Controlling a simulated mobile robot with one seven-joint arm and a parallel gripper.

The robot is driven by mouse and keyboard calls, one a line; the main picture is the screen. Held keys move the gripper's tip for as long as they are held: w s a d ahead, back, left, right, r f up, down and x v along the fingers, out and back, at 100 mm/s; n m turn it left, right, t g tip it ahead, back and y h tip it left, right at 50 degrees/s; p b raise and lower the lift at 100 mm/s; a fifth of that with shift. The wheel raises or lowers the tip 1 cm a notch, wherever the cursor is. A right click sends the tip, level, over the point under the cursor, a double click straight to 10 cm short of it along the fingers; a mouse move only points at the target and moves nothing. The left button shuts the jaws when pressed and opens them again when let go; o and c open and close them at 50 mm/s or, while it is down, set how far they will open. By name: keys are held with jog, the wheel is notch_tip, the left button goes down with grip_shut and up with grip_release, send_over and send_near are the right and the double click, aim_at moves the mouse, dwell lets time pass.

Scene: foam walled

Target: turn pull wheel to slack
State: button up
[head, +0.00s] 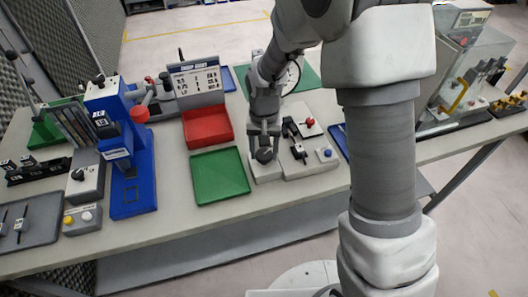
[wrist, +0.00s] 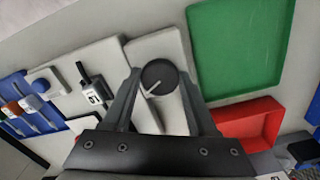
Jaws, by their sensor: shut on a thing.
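The pull wheel is a dark round knob (wrist: 159,77) with a white pointer line, set on a light grey block (wrist: 151,45). In the wrist view the pointer runs toward the lower left. My gripper (wrist: 159,76) has one finger on each side of the knob and is shut on it. In the head view my gripper (head: 264,148) comes down over the knob (head: 264,155) near the table's front edge. No slack marking is readable.
A green tray (head: 220,176) and a red tray (head: 207,127) lie to the left. A blue stand (head: 133,185) is farther left. A gauge (head: 291,77) stands behind my gripper.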

aim_at(265, 154)
jog(key=n, duration=1.2)
jog(key=shift+w, duration=0.1)
dwell(0.6)
jog(key=o, duration=1.4)
jog(key=shift+c, duration=0.2)
jog(key=shift+r+p, duration=0.15)
jog(key=shift+p, duration=0.15)
notch_tip(265, 154, up, 17)
jog(key=p, duration=0.1)
jog(key=shift+r, duration=0.15)
